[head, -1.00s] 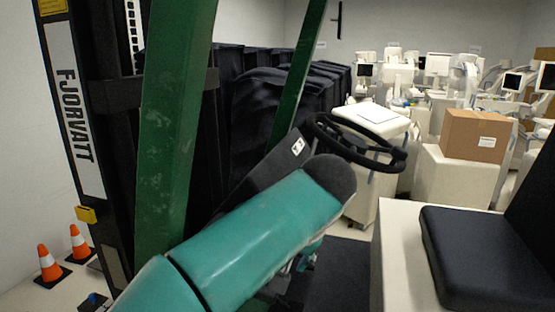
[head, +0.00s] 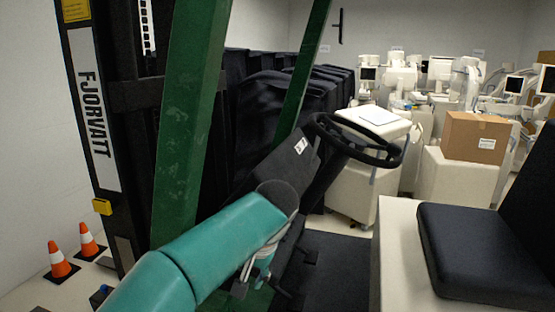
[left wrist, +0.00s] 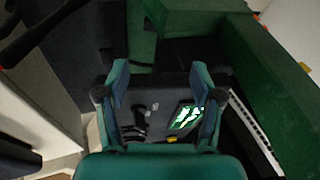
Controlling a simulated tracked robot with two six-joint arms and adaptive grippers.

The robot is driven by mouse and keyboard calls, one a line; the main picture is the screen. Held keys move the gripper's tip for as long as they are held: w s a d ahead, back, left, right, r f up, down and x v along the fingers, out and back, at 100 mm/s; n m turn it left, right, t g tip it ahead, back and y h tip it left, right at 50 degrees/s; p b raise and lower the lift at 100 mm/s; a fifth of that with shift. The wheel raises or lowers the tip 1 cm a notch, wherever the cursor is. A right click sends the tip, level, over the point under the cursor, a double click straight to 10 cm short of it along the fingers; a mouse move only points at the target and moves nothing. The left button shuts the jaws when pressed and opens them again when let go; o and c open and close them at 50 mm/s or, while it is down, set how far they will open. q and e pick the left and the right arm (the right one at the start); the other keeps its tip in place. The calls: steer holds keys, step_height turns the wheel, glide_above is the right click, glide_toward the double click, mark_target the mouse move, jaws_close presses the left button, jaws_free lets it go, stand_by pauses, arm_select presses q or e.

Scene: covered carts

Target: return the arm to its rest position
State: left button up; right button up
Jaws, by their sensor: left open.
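My teal left arm (head: 215,245) reaches in from the lower left of the head view, in front of a forklift's cab. Its dark elbow-like end cap (head: 277,194) sits below and left of the steering wheel (head: 355,140). My right gripper is in neither view.
Green cab posts (head: 190,110) and the black mast (head: 128,120) stand close to the arm. The black seat (head: 480,250) is at right. Dark covered carts (head: 270,105), a cardboard box (head: 476,137) and white machines (head: 440,80) fill the back. Orange cones (head: 58,258) stand at left.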

arm_select(q)
steer(key=s+a+f+g+h, duration=0.1)
steer(key=s+a+f+g, duration=0.2)
steer(key=f, duration=0.6)
steer(key=s+a+f+g, duration=0.1)
steer(key=s+a+f, duration=0.25)
steer(key=f, duration=0.55)
steer(key=s+a+f+g+h, duration=0.15)
steer(key=a+f, duration=0.35)
steer(key=f, duration=0.5)
steer(key=s+d+f+n+t+h, duration=0.1)
steer(key=s+d+f+n+h, duration=0.1)
steer(key=s+f, duration=0.5)
steer(key=s+d+f+n+t+h, duration=0.1)
steer(key=s+d+f+n+h, duration=0.1)
steer(key=s+f, duration=0.5)
steer(key=shift+s+d+n+t+h, duration=0.5)
steer(key=shift+s+d, duration=0.65)
steer(key=shift+s, duration=1.6)
